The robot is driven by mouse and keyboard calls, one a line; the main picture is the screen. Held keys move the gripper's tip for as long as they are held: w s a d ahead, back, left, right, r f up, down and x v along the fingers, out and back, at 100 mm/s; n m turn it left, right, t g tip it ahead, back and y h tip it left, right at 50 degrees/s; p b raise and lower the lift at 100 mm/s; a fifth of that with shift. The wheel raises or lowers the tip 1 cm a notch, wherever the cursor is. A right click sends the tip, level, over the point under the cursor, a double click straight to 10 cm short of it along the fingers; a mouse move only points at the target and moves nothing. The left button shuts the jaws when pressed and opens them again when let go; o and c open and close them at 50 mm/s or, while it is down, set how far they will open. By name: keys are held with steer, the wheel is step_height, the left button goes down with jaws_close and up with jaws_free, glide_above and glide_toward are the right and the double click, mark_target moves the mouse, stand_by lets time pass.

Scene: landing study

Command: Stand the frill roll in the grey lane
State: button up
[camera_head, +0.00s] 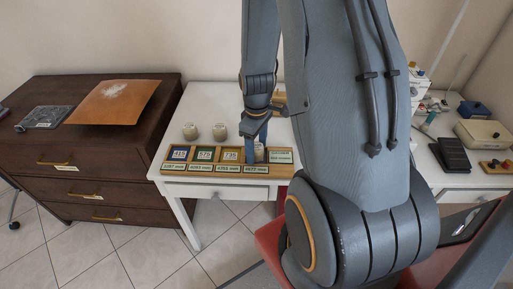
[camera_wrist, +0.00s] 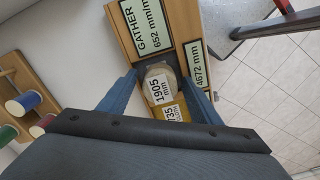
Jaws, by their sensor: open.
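A pale round roll (camera_wrist: 158,76), its top marked 1905 mm, stands at the fourth lane of the wooden lane rack (camera_head: 172,167), the lane with the 4672 mm front plate. It also shows, partly hidden, in the head view (camera_head: 260,153). My gripper (camera_wrist: 160,80) is open, with one blue finger on each side of this roll; contact cannot be told. In the head view my gripper (camera_head: 255,149) points down at the rack's right end. The yellow lane marked 735 mm (camera_head: 231,155) is beside it.
Two similar rolls stand on the white table behind the rack: a left one (camera_head: 190,131) and a right one (camera_head: 220,132). A dark dresser (camera_head: 60,147) stands left. Coloured spools (camera_wrist: 24,104) show at the wrist view's left.

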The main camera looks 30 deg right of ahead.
step_height(320, 180, up, 12)
steer(key=b, duration=0.2)
steer(key=s+a+r+m, duration=0.2)
steer(key=s+a+m, duration=0.4)
steer(key=a, duration=0.7)
steer(key=shift+s+t, duration=0.4)
steer(key=shift+s, duration=0.4)
steer(key=shift+d, duration=0.1)
